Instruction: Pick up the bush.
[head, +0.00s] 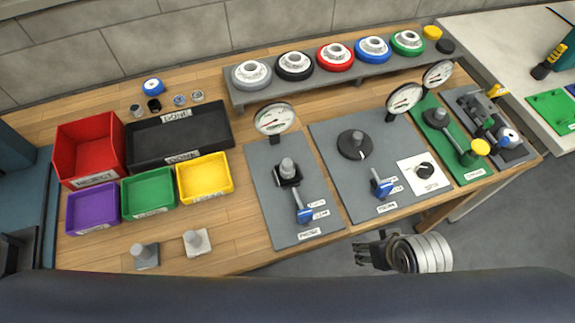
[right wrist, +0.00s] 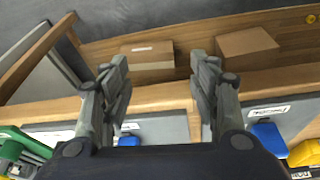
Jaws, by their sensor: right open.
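No part is labelled as the bush, and I cannot tell for sure which one it is. Small ring-like metal and black parts (head: 179,100) stand behind the black DONE tray (head: 190,150) in the head view. A grey upright cylinder (head: 287,168) sits in a black holder on the grey press plate (head: 265,205). Two short pegs on square bases, one dark grey (head: 146,256) and one pale (head: 197,242), stand at the table's front edge. My right gripper (head: 362,254) is open and empty in front of the table edge; its spread fingers (right wrist: 157,75) also show in the right wrist view. My left gripper is not in view.
A red bin (head: 90,148) and purple, green and yellow trays stand at the left. Dial gauges and blue-handled fixtures fill the middle and right. A raised rack (head: 300,93) holds coloured rings. In the right wrist view, brown boxes (right wrist: 147,58) lie beyond the wooden edge.

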